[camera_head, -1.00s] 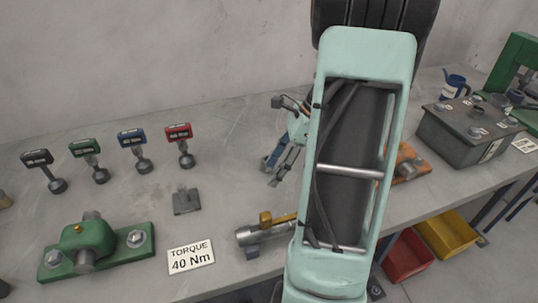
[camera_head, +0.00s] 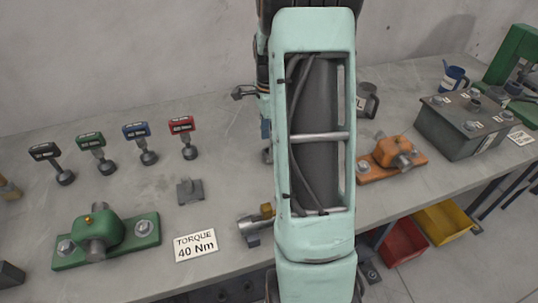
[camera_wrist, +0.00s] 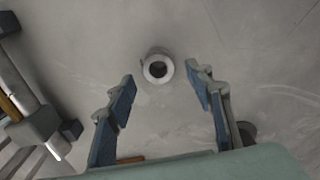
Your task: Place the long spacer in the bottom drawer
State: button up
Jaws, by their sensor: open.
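A pale, hollow round piece (camera_wrist: 158,68), seen end-on from above, stands on the grey bench in the wrist view. It looks like the long spacer, but its length cannot be judged from this angle. My gripper (camera_wrist: 158,82) is open, with one blue-padded finger on each side of the view and the round piece near the gap between the tips, held by neither. In the head view my arm hides the spacer and most of the gripper. No drawer can be made out in either view.
The bench holds a green bearing block (camera_head: 103,238), several coloured torque tools, a torque card (camera_head: 195,245), an orange bearing block (camera_head: 392,158), a grey mug (camera_head: 367,100) and a dark box (camera_head: 465,125). Red (camera_head: 402,242) and yellow (camera_head: 443,223) bins sit below the right edge.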

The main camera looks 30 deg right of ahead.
notch_tip(320, 180, down, 5)
jog(key=shift+a+r, duration=0.1)
jog(key=shift+r, duration=0.1)
jog(key=shift+c, duration=0.3)
jog(key=shift+r, duration=0.1)
grip_shut()
